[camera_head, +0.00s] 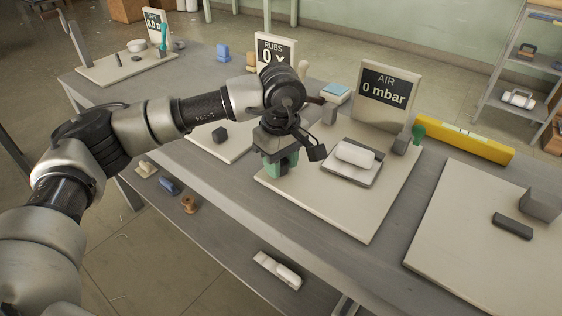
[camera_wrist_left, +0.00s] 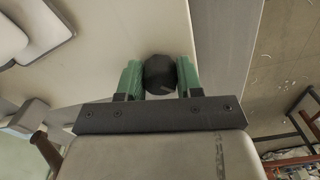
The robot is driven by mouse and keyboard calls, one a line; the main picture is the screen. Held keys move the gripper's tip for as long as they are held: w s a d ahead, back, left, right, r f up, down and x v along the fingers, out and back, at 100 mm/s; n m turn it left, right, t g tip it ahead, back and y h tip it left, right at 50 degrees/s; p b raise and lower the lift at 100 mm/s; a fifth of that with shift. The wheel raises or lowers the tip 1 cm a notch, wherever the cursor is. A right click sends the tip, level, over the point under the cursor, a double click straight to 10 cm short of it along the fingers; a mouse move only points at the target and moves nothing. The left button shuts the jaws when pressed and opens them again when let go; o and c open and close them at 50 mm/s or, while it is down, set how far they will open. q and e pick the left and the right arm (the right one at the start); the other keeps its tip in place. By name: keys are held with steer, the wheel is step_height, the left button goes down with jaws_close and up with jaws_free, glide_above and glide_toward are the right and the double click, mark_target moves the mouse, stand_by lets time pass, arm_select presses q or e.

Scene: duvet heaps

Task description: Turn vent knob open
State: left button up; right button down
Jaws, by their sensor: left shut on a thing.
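My left gripper (camera_head: 277,163), with green finger pads, points down at the near left part of the AIR board (camera_head: 357,222). In the left wrist view the gripper (camera_wrist_left: 160,80) is shut on a black knob (camera_wrist_left: 160,72), with one pad on each side of it. In the head view the knob is hidden by the gripper. The AIR display (camera_head: 384,92) reads 0 mbar at the back of the board. My right gripper is not in view.
A white rounded block on a pad (camera_head: 354,157) lies right of the gripper. A green lever (camera_head: 418,133) and a yellow level (camera_head: 465,139) are farther right. Another board (camera_head: 480,240) lies at the right. Small items lie on a lower shelf.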

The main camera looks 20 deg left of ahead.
arm_select(q)
steer(key=shift+r, duration=0.1)
steer(key=o, duration=0.9)
steer(key=shift+r, duration=0.3)
step_height(320, 180, up, 9)
steer(key=shift+f+p, duration=0.1)
steer(key=shift+p, duration=0.35)
steer(key=shift+r, duration=0.65)
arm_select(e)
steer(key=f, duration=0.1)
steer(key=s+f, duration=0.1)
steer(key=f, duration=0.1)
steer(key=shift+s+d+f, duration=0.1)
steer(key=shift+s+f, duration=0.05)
